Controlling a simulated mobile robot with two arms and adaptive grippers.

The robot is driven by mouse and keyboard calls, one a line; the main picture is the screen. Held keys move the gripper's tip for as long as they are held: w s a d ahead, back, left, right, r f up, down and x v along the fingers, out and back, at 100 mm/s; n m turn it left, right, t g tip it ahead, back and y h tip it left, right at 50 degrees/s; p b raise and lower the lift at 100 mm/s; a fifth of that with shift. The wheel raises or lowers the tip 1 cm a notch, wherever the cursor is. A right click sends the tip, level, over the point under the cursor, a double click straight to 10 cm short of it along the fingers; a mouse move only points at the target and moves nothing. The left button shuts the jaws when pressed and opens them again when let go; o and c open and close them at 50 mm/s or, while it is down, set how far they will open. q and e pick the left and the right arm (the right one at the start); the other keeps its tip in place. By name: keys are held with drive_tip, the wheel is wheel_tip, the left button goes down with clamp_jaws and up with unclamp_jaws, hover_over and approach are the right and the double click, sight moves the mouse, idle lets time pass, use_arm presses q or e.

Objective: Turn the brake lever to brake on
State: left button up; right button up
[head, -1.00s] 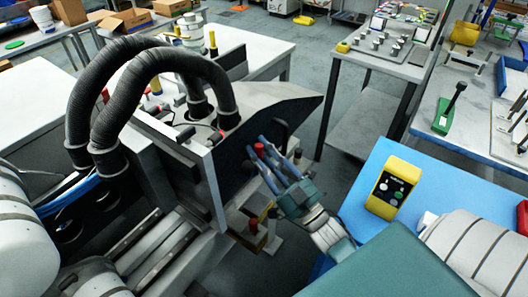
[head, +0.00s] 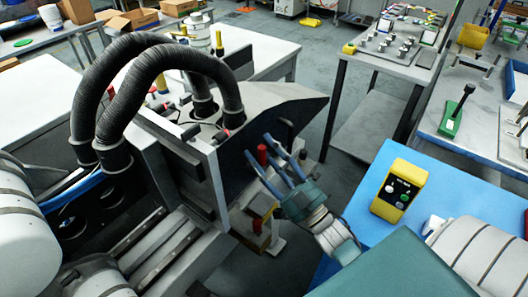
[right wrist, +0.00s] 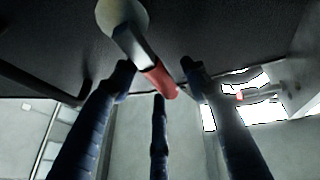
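The brake lever (head: 262,154) has a red grip and sits on the dark side panel of the machine. In the right wrist view the lever (right wrist: 160,80) has a pale round hub, a metal arm and a red grip that points down to the right. My right gripper (head: 269,152) is at the panel with its fingers spread around the red grip. In the right wrist view my right gripper (right wrist: 160,85) shows gaps between its fingers and the grip. My left gripper is out of view.
A blue table (head: 369,214) with a yellow control box (head: 399,190) stands right of my right arm. Thick black hoses (head: 150,57) arch over the machine. Small yellow and red parts (head: 258,222) lie low beneath my right gripper.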

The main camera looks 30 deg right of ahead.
drive_tip(key=shift+s+f, duration=0.1)
drive_tip(key=shift+s, duration=0.05)
drive_tip(key=v, duration=1.1)
drive_tip(key=shift+s, duration=0.35)
drive_tip(key=shift+d+f, duration=0.1)
drive_tip(key=shift+d, duration=0.05)
